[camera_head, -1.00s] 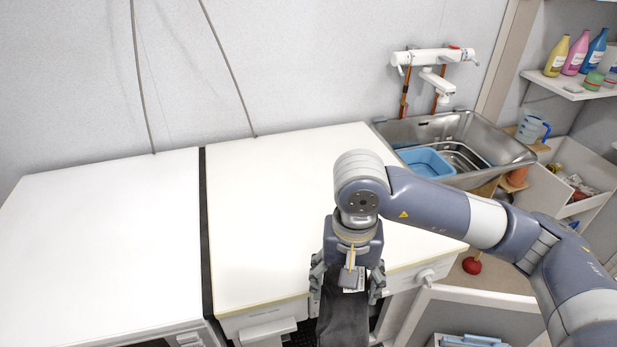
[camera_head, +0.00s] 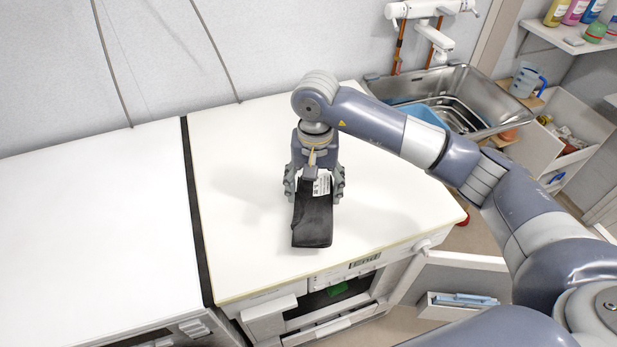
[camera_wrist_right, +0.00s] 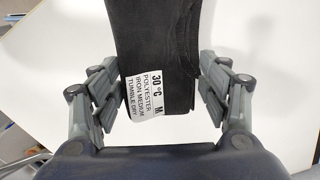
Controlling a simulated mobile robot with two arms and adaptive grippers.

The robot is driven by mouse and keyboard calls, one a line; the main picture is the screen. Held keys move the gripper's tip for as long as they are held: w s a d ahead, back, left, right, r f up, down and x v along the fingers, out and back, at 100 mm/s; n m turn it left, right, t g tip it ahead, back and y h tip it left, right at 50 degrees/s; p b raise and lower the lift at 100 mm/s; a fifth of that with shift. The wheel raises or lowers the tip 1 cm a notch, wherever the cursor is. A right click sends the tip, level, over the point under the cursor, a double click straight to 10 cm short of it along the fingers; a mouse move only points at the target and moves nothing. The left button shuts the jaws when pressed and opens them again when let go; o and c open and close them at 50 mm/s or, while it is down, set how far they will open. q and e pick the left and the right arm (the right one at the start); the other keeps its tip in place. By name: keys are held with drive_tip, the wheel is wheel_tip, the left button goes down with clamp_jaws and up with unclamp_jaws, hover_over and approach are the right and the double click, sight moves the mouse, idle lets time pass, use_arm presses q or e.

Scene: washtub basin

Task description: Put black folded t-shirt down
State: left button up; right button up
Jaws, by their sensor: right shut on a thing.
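The black folded t-shirt (camera_head: 312,222) is over the white top of the right-hand machine (camera_head: 240,240), its free end pointing toward the front edge. My right gripper (camera_head: 314,190) is shut on its far end, where a white care label shows. In the right wrist view the black t-shirt (camera_wrist_right: 160,50) lies between the two fingers of the right gripper (camera_wrist_right: 160,100), with the label facing the camera. I cannot tell whether the t-shirt touches the top. My left gripper is not in view.
A second white top (camera_head: 90,230) lies to the left, past a dark gap. A metal sink (camera_head: 480,98) with a blue tub (camera_head: 420,114) stands at the back right. The machine's open door (camera_head: 450,285) sticks out at the front right. The white tops are otherwise clear.

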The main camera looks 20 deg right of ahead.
drive_tip(key=w+p, duration=0.1)
drive_tip(key=w, duration=0.3)
drive_tip(key=shift+f, duration=0.1)
drive_tip(key=shift+w+f, duration=0.1)
drive_tip(key=shift+w, duration=0.05)
wheel_tip(320, 180, down, 3)
drive_tip(key=shift+d+r+p, duration=0.1)
drive_tip(key=shift+p, duration=0.8)
drive_tip(key=shift+f, duration=0.25)
drive_tip(key=shift+f, duration=0.1)
drive_tip(key=shift+f+b, duration=0.15)
drive_tip(key=shift+b, duration=0.2)
drive_tip(key=o, duration=1.2)
drive_tip(key=shift+c, duration=0.2)
